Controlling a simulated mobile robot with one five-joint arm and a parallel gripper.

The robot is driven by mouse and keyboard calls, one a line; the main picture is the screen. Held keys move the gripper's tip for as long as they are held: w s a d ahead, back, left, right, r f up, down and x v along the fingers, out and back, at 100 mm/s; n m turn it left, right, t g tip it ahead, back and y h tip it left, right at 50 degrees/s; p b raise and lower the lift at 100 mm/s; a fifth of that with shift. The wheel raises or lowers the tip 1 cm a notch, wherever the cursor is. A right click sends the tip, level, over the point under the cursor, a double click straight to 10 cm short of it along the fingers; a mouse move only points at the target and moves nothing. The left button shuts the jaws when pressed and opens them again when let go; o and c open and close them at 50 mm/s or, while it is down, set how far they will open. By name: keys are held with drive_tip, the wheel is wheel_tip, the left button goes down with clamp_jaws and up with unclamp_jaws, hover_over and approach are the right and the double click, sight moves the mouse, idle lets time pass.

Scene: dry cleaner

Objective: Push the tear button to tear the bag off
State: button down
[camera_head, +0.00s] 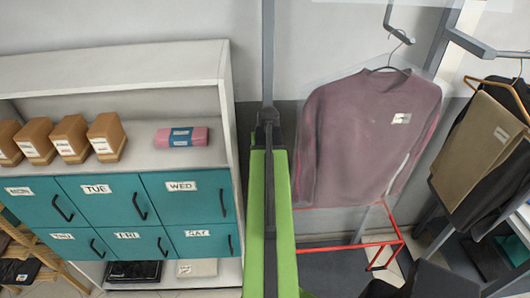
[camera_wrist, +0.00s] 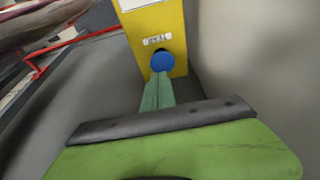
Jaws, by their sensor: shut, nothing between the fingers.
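The blue tear button (camera_wrist: 163,60) is on a yellow box (camera_wrist: 150,25) in the wrist view, with a small white label above it. My gripper (camera_wrist: 161,77) is shut and empty, its green fingers pointing at the button. The fingertips overlap the button's lower edge in the picture; I cannot tell whether they touch it. In the head view, a mauve long-sleeved garment (camera_head: 365,130) hangs on a hanger, apparently inside a clear bag (camera_head: 317,82). The button and my gripper's fingers do not show in the head view.
A red frame (camera_head: 385,243) stands below the garment. A clothes rack (camera_head: 470,43) with dark clothes and beige trousers (camera_head: 480,135) is at the right. A white shelf unit (camera_head: 120,65) with teal drawers (camera_head: 110,200), brown boxes and a pink roll is at the left.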

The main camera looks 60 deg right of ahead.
drive_tip(key=p+v, duration=0.3)
drive_tip(key=v, duration=0.2)
drive_tip(key=shift+r, duration=0.2)
drive_tip(key=shift+s, duration=0.1)
